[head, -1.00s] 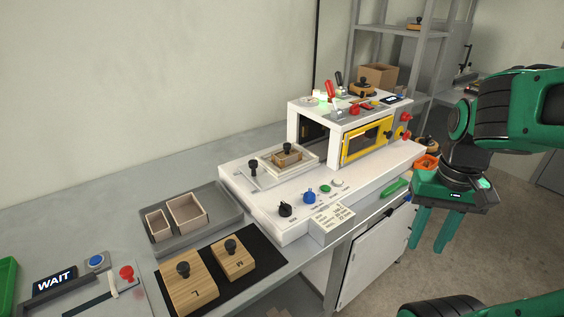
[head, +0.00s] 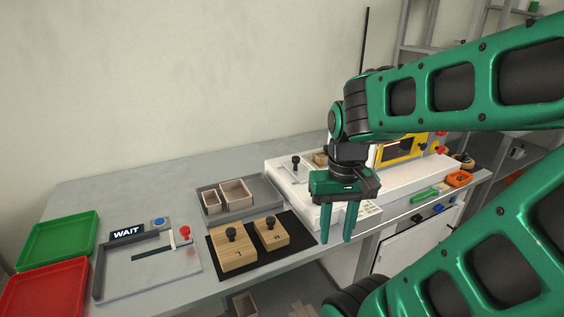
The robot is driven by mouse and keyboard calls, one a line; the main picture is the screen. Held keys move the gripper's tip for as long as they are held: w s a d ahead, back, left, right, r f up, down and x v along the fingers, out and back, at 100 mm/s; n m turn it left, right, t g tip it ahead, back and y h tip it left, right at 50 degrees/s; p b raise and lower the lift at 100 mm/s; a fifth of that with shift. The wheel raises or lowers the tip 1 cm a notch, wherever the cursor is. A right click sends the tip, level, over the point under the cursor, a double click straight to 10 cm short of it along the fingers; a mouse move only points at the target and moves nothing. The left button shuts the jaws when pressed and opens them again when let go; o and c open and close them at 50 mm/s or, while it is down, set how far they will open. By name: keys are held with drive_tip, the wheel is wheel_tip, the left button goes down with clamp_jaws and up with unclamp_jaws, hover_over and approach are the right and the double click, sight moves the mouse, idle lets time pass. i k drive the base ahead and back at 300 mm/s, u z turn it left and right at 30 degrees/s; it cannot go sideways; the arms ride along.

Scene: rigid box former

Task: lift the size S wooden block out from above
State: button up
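A small wooden piece (head: 320,158), which looks like the size S block in its box, sits on the white machine (head: 290,178). My arm hides most of it, and its marking cannot be read. My gripper (head: 336,238) hangs in front of the machine with its two green fingers pointing down. The fingers are apart with nothing between them. The gripper is nearer to me than the wooden piece and not touching it.
Two larger knobbed blocks, the left one (head: 237,257) and the right one (head: 271,236), stand on a black mat (head: 298,231). A grey tray (head: 262,207) holds two open boxes. Green (head: 60,240) and red (head: 45,293) trays lie at the left.

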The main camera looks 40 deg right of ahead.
sight(325, 155)
drive_tip(key=u, duration=1.3)
drive_tip(key=k, duration=1.45)
drive_tip(key=z, duration=1.7)
drive_tip(key=i, duration=1.1)
